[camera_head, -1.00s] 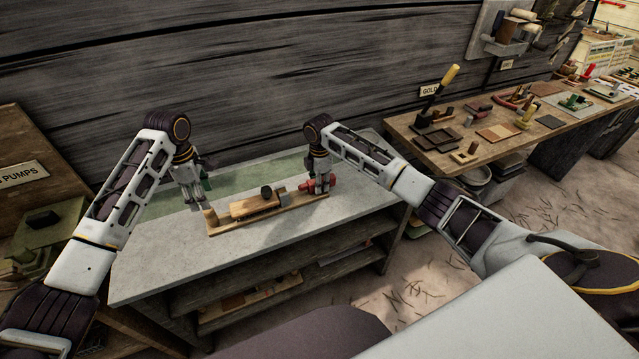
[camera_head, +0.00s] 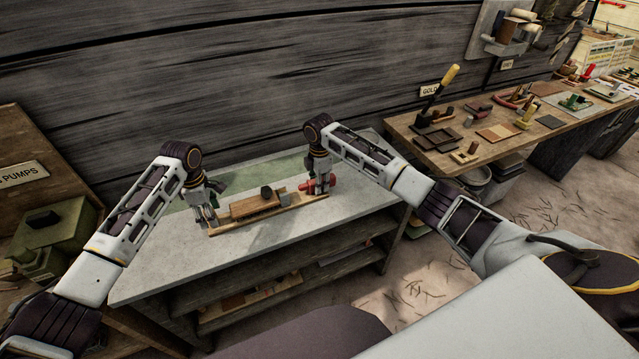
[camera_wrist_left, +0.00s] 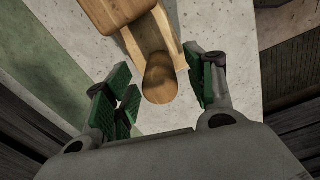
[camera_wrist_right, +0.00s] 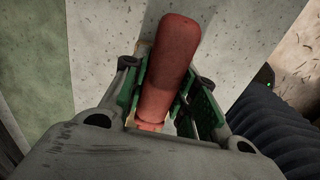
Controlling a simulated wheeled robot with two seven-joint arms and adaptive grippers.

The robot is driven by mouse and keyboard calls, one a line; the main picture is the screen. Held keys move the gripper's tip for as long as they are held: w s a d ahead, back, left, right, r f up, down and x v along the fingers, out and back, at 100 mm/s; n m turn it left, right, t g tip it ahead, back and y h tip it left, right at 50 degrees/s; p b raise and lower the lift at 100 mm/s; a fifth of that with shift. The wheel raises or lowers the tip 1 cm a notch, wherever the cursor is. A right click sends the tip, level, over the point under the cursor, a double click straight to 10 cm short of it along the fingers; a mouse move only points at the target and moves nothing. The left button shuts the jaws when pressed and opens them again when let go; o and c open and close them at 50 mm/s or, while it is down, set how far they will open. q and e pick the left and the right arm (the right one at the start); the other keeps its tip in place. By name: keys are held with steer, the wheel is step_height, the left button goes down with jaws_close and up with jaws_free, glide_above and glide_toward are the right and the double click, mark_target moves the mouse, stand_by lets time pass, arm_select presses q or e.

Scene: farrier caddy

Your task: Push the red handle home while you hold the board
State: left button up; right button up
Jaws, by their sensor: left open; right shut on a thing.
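The wooden board (camera_head: 284,209) lies on the grey bench, with a raised wooden block (camera_head: 255,206) and a dark round knob (camera_head: 266,193) on it. My left gripper (camera_head: 207,215) is open at the board's left end. In the left wrist view a round wooden post (camera_wrist_left: 160,80) on the board stands between its spread green pads, with gaps showing on both sides. The red handle (camera_head: 332,184) is at the board's right end. My right gripper (camera_wrist_right: 168,95) is shut on the red handle (camera_wrist_right: 168,60), which lies between its pads. The handle's inner end is hidden.
The bench top (camera_head: 150,262) is clear in front of the board. A green strip (camera_head: 240,180) runs along its back near the plank wall. A second table (camera_head: 490,115) with several tools stands at the right. A green box (camera_head: 45,235) is at the left.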

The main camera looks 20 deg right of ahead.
arm_select(q)
steer(key=shift+f, duration=1.6)
steer(key=shift+c, duration=0.4)
jaws_close()
